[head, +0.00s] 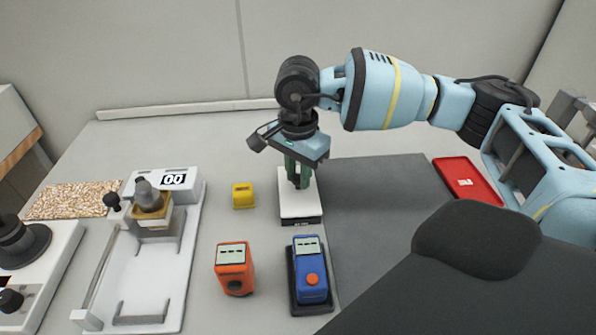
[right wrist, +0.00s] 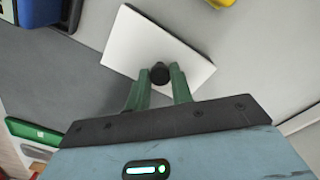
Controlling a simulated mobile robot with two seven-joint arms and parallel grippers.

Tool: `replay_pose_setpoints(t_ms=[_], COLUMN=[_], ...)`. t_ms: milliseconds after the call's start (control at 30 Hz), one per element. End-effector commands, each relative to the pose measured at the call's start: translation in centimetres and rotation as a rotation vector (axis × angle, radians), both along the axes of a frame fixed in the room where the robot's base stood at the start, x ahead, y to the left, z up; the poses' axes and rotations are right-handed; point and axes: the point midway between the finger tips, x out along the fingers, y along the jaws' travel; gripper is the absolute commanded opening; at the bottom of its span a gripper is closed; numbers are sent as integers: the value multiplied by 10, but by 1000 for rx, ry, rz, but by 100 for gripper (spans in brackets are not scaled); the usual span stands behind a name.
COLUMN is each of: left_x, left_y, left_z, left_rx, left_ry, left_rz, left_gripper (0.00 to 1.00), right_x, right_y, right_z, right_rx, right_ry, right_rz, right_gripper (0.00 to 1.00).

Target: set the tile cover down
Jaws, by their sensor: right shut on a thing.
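The tile cover is a white square plate (head: 298,205) with a black knob; it also shows in the right wrist view (right wrist: 135,42). My right gripper (head: 298,176) is above it, pointing down, with its green fingers shut on the black knob (right wrist: 160,73). Under the plate's front edge in the head view is a dark strip with small lettering (head: 302,222). I cannot tell whether the cover rests on something or hangs just above it. My left gripper is not in view.
A yellow block (head: 243,195) stands left of the cover. An orange meter (head: 234,268) and a blue meter (head: 310,270) stand in front. A white coater (head: 140,270) is at left, a speckled panel (head: 75,200) behind it. A grey mat (head: 375,200) and red tray (head: 467,182) lie right.

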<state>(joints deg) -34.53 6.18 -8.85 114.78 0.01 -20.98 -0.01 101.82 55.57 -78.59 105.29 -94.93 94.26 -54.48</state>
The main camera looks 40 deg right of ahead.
Motion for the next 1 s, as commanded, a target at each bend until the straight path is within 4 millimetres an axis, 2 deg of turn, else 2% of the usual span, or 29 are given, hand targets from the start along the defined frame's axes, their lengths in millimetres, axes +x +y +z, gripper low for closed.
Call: replay_pose_setpoints(t_ms=[400, 433, 567, 867, 1000], left_x=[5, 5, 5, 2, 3], left_y=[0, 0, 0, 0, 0], left_z=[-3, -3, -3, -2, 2], left_rx=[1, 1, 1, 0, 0], left_ry=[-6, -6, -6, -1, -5], left_rz=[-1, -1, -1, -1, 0], left_gripper=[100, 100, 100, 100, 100], right_x=[0, 0, 0, 0, 1], right_y=[0, 0, 0, 0, 0], right_z=[-10, -9, -9, -8, 3], right_rx=[1, 1, 0, 0, 0], right_ry=[0, 0, 0, -1, -4], right_rz=[0, 0, 0, 0, 0], right_gripper=[0, 25, 42, 44, 44])
